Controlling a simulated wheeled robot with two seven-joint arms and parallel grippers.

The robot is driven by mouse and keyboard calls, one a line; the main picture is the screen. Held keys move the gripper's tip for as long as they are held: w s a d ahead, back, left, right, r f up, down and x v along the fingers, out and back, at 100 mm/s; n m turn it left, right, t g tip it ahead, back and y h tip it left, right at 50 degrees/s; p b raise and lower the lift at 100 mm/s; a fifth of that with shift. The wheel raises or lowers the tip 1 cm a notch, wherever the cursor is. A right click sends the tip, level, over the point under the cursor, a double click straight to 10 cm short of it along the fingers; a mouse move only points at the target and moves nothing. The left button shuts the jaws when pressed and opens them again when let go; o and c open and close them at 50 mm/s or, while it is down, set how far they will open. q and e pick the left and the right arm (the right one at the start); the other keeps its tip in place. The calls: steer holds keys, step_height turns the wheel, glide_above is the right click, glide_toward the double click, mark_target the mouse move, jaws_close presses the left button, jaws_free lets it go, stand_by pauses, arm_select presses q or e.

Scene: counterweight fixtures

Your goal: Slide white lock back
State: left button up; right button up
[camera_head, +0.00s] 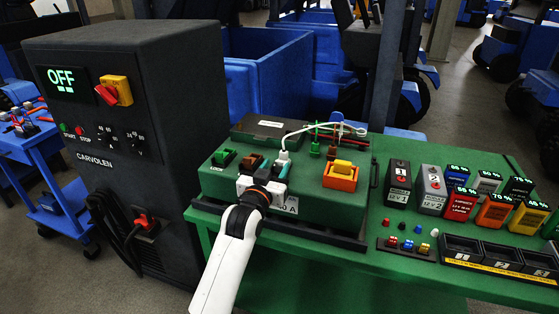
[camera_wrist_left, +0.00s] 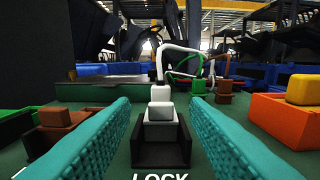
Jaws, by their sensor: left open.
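The white lock (camera_wrist_left: 160,133) is a small pale stepped block in a black channel, with the word LOCK in front of it, in the left wrist view. In the head view my left gripper (camera_head: 271,172) is over the front of the green box (camera_head: 325,205) and hides most of the lock. A white plug (camera_wrist_left: 158,90) with a white cable stands right behind the lock. My right gripper is not in view.
An orange holder with a yellow block (camera_head: 341,175) is right of the gripper. Brown (camera_wrist_left: 62,123) and green (camera_head: 223,157) blocks are on the left. The dark cabinet (camera_head: 130,150) stands left, its display reading OFF. Batteries (camera_head: 398,183) and bins (camera_head: 500,257) fill the right of the table.

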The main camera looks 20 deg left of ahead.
mark_target(279, 162)
arm_select(q)
steer(key=shift+w+r, duration=0.1)
steer(key=shift+w, duration=1.1)
steer(key=shift+w+d, duration=0.1)
steer(key=shift+w, duration=0.5)
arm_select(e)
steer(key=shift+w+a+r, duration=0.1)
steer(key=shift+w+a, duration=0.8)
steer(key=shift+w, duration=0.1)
arm_select(q)
steer(key=shift+c, duration=0.8)
jaws_close()
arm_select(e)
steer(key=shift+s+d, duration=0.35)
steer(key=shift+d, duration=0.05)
